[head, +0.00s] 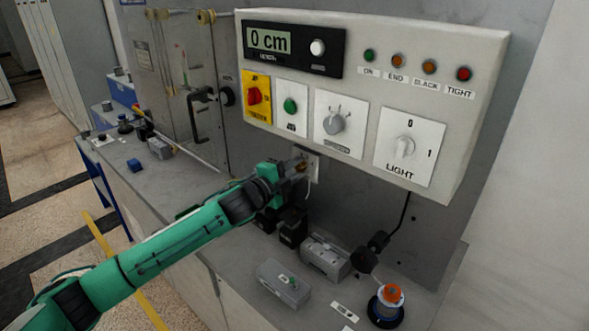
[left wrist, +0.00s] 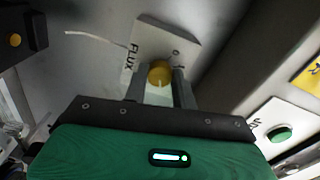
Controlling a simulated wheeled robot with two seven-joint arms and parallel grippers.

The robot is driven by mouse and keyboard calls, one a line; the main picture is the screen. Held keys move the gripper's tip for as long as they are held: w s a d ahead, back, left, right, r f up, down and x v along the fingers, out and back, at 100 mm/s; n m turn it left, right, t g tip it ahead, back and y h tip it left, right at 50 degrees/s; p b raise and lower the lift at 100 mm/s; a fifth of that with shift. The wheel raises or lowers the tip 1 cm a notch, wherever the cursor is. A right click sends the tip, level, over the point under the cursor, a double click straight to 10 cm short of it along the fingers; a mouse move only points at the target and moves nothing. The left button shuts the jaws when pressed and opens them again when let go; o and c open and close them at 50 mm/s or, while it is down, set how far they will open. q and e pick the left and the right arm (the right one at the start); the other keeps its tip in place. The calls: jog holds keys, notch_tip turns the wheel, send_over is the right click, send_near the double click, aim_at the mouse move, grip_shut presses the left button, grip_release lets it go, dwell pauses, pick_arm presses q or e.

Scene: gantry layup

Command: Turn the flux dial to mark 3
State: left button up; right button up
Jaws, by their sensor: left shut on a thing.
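The flux dial (left wrist: 160,73) is a yellow knob on a white plate (left wrist: 150,42) marked FLUX in the left wrist view. In the head view the plate (head: 313,160) sits on the grey wall below the control box. My left gripper (left wrist: 160,84) is shut on the dial, one finger on each side of it. In the head view my left gripper (head: 297,168) reaches the plate from the left and hides most of the dial. The scale marks and the dial's pointer cannot be read. My right gripper is not in view.
Grey blocks (head: 284,283) and an orange-topped round part (head: 391,294) stand on the bench below.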

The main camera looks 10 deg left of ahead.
pick_arm(q)
jog(key=shift+f, duration=0.1)
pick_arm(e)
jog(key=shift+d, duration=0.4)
pick_arm(q)
jog(key=o, duration=1)
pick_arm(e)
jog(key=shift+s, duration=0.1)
